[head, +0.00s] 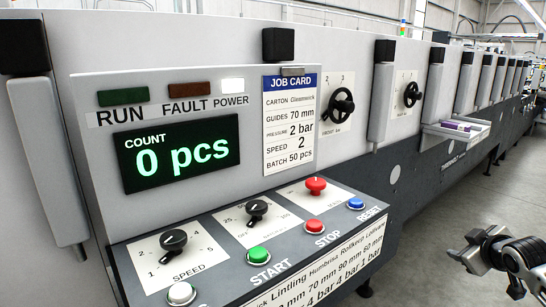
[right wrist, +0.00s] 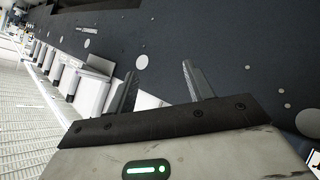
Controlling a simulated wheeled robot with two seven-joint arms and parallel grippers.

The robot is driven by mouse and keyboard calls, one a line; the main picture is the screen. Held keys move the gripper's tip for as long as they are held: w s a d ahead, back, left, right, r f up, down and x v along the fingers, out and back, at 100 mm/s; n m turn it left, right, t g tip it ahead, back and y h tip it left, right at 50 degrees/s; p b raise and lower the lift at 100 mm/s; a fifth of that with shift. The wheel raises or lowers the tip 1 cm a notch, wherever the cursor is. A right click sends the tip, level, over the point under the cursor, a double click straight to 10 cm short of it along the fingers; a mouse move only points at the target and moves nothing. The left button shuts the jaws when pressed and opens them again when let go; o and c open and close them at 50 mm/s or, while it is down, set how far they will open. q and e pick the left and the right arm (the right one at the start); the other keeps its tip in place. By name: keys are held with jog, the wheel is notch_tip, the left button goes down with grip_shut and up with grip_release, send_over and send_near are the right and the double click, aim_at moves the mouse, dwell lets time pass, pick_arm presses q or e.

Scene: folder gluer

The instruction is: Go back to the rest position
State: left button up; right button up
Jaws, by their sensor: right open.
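My right gripper (head: 466,247) is at the lower right of the head view, in front of the machine and clear of the control panel. In the right wrist view its two fingers (right wrist: 160,88) stand apart with nothing between them. The dark lower side of the machine (right wrist: 190,35) lies beyond the fingers. My left gripper is not in the head view.
The control panel (head: 225,250) carries knobs, a green START button (head: 258,255), a red STOP button (head: 313,227) and a blue RESET button (head: 355,203). The display (head: 178,153) reads 0 pcs. A tray (head: 455,133) juts from the machine. Open floor (head: 480,200) lies right.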

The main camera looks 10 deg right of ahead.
notch_tip(320, 180, up, 6)
jog(key=w+d+r+t+h, duration=0.1)
jog(key=w+d+t+h, duration=0.1)
jog(key=d+t+h, duration=0.1)
jog(key=s+a+f+g+y, duration=0.1)
jog(key=s+a+f+y, duration=0.3)
jog(key=a+f, duration=0.7)
jog(key=s+a+f+g+y, duration=0.1)
jog(key=s+a+f+y, duration=0.1)
jog(key=s+a+f, duration=0.75)
jog(key=s+a+y, duration=0.1)
jog(key=s+a, duration=0.3)
jog(key=a, duration=0.3)
jog(key=s+a+m+g+y, duration=0.1)
jog(key=s+a, duration=0.3)
jog(key=a, duration=0.3)
jog(key=s+a+f+m+y+p, duration=0.1)
jog(key=s+a, duration=0.3)
jog(key=a, duration=0.3)
jog(key=shift+s+a+y, duration=0.4)
